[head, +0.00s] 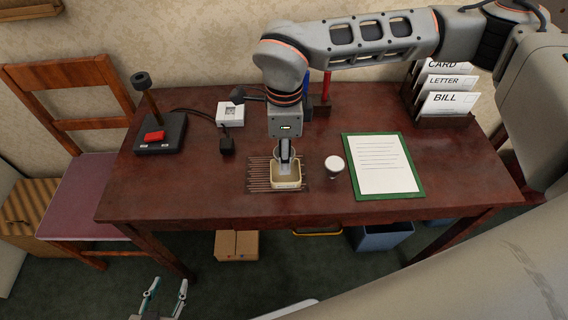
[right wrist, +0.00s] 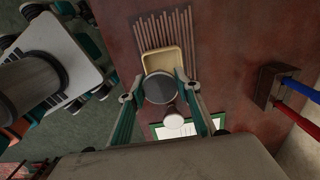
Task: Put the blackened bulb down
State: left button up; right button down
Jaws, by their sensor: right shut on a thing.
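The blackened bulb (right wrist: 158,88) shows as a dark grey disc between the fingertips of my right gripper (right wrist: 158,92). In the head view the right gripper (head: 286,158) points down, shut on the bulb, over a small cream tray (head: 286,185). The tray also shows in the right wrist view (right wrist: 160,58), just beyond the bulb. The fingers partly hide the bulb in the head view, and I cannot tell whether it touches the tray. My left gripper (head: 166,296) is open and empty, low in front of the desk.
The tray sits on a slatted mat (head: 258,174). A white-topped round object (head: 334,163) stands just right of it, near a green-edged sheet (head: 384,165). A black base with a red button (head: 160,134), a white box (head: 230,113) and a letter rack (head: 445,121) stand on the desk.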

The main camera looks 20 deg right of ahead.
send_over(285, 179)
notch_tip(285, 179, down, 4)
jog(key=shift+w+f, duration=0.1)
pick_arm(q)
jog(key=shift+s+f, duration=0.2)
jog(key=shift+f, duration=0.1)
pick_arm(e)
jog(key=shift+a, duration=0.1)
pick_arm(q)
jog(key=shift+s+f, duration=0.1)
pick_arm(e)
jog(key=shift+s+f+b, duration=0.2)
jog(key=shift+f+b, duration=0.1)
jog(key=shift+f, duration=0.35)
jog(key=c, duration=1.6)
grip_release()
jog(key=shift+o, duration=0.7)
jog(key=shift+w+f, duration=0.1)
jog(key=shift+f, duration=0.1)
pick_arm(q)
jog(key=shift+f, duration=0.1)
jog(key=shift+w, duration=0.2)
pick_arm(e)
jog(key=shift+r, duration=0.1)
